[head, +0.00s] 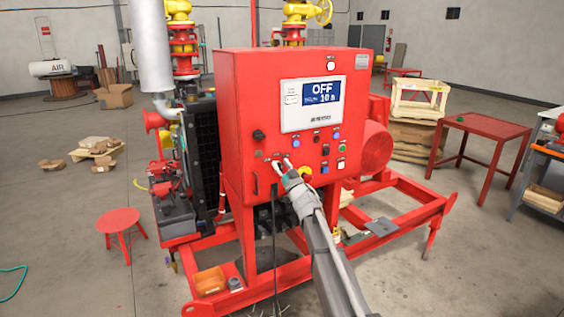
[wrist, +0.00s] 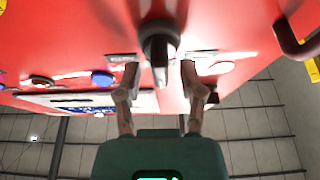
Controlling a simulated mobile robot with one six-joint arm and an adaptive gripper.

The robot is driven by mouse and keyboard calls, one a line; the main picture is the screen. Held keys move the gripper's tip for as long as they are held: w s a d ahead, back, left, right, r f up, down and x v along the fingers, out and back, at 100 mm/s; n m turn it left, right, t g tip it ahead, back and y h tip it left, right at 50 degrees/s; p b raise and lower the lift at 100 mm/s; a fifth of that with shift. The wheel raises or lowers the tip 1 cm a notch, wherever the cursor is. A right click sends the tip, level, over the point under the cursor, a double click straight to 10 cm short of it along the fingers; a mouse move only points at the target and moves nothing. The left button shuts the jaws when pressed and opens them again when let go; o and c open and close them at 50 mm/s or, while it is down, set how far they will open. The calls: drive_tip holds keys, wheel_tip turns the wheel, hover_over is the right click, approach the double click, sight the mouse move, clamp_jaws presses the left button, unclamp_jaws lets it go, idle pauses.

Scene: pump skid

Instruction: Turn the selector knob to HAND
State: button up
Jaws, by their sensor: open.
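The selector knob (wrist: 159,48) is black with a pale pointer and stands out from the red panel in the wrist view. My gripper (wrist: 160,76) is open, with one finger on each side of the knob and a visible gap to it on both sides. In the head view my gripper (head: 282,164) is at the lower left of the red control cabinet's front (head: 247,100), and it largely hides the knob there. The display (head: 311,103) reads OFF. The knob's position labels are not readable.
Another black knob (head: 259,134) sits above my gripper. Coloured buttons and lamps, such as a green one (head: 342,149), lie to the right. In the wrist view a dark hooked handle (wrist: 295,40) is at the right. A red stool (head: 119,219) stands left.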

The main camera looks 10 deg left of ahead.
drive_tip(key=shift+w+a+r, duration=0.1)
drive_tip(key=shift+w+a, duration=0.1)
drive_tip(key=shift+w, duration=0.05)
